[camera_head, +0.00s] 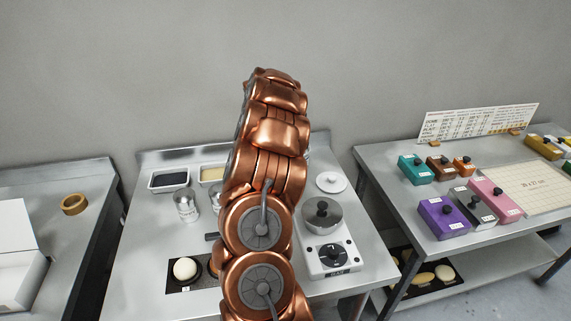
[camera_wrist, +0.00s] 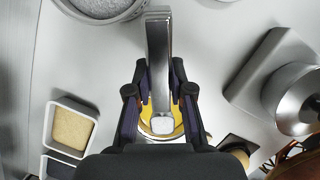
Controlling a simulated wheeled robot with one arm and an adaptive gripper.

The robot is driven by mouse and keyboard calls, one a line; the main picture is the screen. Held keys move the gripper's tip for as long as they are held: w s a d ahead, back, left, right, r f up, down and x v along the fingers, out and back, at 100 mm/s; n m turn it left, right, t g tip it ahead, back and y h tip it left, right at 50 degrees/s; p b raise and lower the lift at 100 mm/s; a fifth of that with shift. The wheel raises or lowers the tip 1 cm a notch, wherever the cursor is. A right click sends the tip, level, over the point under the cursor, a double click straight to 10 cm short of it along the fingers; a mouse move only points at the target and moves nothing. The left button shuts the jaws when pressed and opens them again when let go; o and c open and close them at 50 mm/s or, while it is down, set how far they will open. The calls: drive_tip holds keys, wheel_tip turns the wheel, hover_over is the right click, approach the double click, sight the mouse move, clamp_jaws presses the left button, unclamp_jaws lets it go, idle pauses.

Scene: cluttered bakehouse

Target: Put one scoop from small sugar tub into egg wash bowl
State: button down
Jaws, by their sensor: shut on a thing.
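My gripper (camera_wrist: 161,95) is shut on a long metal scoop (camera_wrist: 158,45) in the wrist view. The scoop's near end shows a pale, squarish patch (camera_wrist: 161,125); I cannot tell whether it is sugar. A round bowl with yellow content (camera_wrist: 150,132), likely the egg wash bowl, shows below that end and is partly hidden by my gripper. I cannot tell the scoop's height above it. I cannot surely identify the small sugar tub. In the head view my copper arm hides the gripper, the scoop and that bowl.
A round grey vessel (camera_wrist: 105,18) is cut off at the wrist view's top. Two white trays, one with yellowish filling (camera_head: 213,182) and one dark (camera_head: 169,189), stand at the table's back. Metal tins (camera_head: 187,207) stand nearby.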

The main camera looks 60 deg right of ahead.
drive_tip(key=shift+w+a+r+h+b, duration=0.15)
drive_tip(key=shift+r+h+b, duration=0.3)
drive_tip(key=shift+b, duration=0.75)
drive_tip(key=b, duration=0.1)
drive_tip(key=h+b, duration=0.1)
drive_tip(key=b, duration=0.1)
drive_tip(key=shift+a+r+g, duration=0.2)
drive_tip(key=shift+a+g, duration=0.05)
drive_tip(key=shift+g, duration=0.15)
drive_tip(key=a+r+h+b, duration=0.1)
drive_tip(key=b, duration=0.4)
drive_tip(key=r+g+h+b, duration=0.1)
drive_tip(key=h+b, duration=0.1)
drive_tip(key=b, duration=0.4)
drive_tip(key=shift+w+a+r+b, duration=0.1)
drive_tip(key=shift+w+a+b, duration=0.2)
drive_tip(key=shift+w+a, duration=0.1)
